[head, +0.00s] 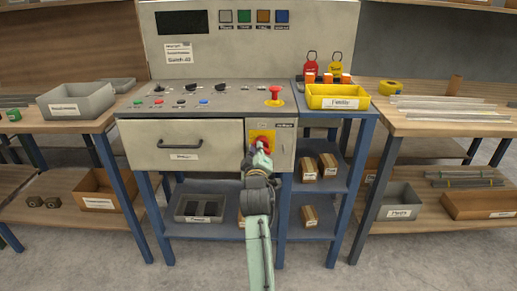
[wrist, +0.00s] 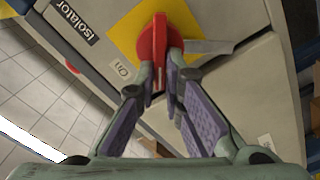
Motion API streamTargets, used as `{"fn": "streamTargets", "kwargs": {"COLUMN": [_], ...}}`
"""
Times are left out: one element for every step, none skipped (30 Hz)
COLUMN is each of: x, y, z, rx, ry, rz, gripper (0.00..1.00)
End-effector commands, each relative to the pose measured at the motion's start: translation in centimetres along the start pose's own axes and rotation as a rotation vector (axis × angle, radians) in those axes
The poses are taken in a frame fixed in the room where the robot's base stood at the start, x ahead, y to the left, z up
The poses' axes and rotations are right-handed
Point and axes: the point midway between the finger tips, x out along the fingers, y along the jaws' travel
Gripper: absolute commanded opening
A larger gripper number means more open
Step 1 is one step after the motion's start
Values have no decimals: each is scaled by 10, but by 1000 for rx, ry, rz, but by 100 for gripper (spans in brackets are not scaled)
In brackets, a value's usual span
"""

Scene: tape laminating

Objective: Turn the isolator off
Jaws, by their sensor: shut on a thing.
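The isolator is a red rotary handle on a yellow plate (head: 258,135), set on the front of the grey machine cabinet, right of the drawer. In the wrist view, the red handle (wrist: 154,45) stands out from the yellow plate (wrist: 128,33), with an "Isolator" label (wrist: 73,18) and an "On" label (wrist: 122,70) beside it. My gripper (wrist: 160,75) is shut on the red handle, one finger on each side of its grip. In the head view, my gripper (head: 260,160) covers the lower part of the handle. Any "Off" label is not visible.
A drawer (head: 185,157) with a black handle is left of the isolator. A red emergency button (head: 275,92) stands on the panel above. A blue shelf frame with small boxes (head: 309,169) is close on the right. The floor in front is clear.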

Motion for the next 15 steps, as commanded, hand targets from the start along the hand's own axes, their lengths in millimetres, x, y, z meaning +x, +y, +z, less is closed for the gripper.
{"fn": "streamTargets", "kwargs": {"x": [0,0,0,0,0,0,0,0,0,0,0,0,0,0,0], "y": [0,0,-1,-2,-2,-3,-3,-4,-4,-5,-5,-6,-6,-6,-7], "z": [1,1,1,0,1,1,1,1,1,1,1,2,2,2,2], "rx": [-46,-73,-112,-140,-168,-206,-234,-260,-295,-320,-346,-378,-399,-422,-450], "ry": [-1,-1,-1,0,-1,-1,-1,-1,-1,-1,-1,-1,-1,-1,0], "rz": [0,1,1,0,1,1,1,1,1,1,0,1,1,0,0], "gripper": [0,0,0,0,0,0,0,0,0,0,0,0,0,0,0]}}
